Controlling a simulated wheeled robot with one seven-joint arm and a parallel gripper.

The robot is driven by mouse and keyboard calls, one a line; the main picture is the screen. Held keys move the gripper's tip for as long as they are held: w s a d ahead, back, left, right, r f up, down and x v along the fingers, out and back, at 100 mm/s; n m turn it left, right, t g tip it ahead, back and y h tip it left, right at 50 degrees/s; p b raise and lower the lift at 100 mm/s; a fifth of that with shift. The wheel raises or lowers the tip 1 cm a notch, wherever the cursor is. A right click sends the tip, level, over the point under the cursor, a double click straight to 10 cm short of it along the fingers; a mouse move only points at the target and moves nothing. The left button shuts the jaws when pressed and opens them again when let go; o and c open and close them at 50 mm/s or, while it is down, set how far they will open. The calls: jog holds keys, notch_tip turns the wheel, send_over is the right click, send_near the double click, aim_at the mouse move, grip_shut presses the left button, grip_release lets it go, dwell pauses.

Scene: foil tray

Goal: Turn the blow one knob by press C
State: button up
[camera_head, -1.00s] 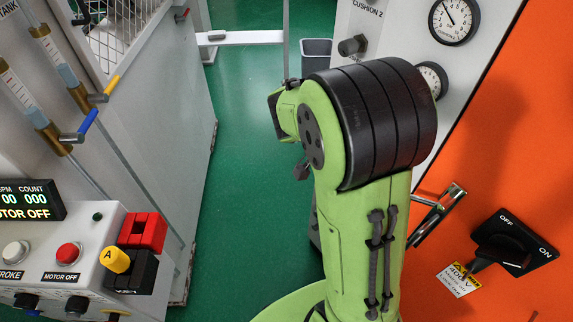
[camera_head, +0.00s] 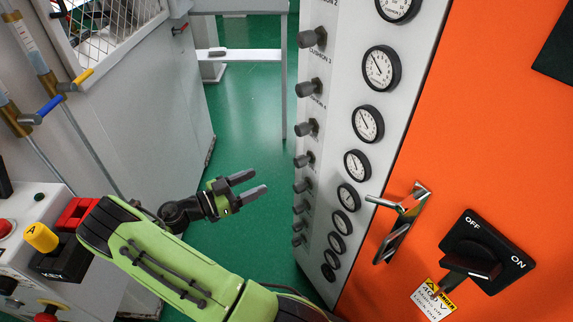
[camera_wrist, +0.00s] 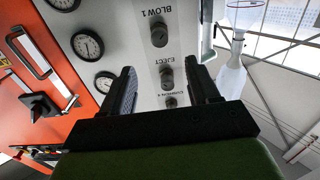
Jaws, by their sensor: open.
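The white control panel (camera_head: 338,75) carries a column of dark grey knobs beside round gauges. My gripper (camera_head: 250,186) is open and empty, left of the lower knobs with its fingers pointing toward the panel. In the wrist view the gripper (camera_wrist: 163,80) faces the panel, with lettering upside down. One knob (camera_wrist: 158,35) sits between the "BLOW 1" label (camera_wrist: 157,12) and the "EJECT" label; I cannot tell which label belongs to it. Another knob (camera_wrist: 166,77) appears between my fingers, apart from them. The lower knobs' labels are unreadable in the head view.
An orange cabinet (camera_head: 465,140) with a metal handle (camera_head: 403,222) and a black ON/OFF switch (camera_head: 485,252) stands right of the panel. A grey machine (camera_head: 150,110) and a button box with a yellow knob (camera_head: 40,237) are on the left. Green floor (camera_head: 245,100) lies between.

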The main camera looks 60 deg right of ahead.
aim_at(296, 165)
jog(key=b+x, duration=0.2)
jog(key=x, duration=1.3)
jog(key=shift+s+d, duration=0.25)
jog(key=shift+d, duration=0.05)
jog(key=c, duration=1)
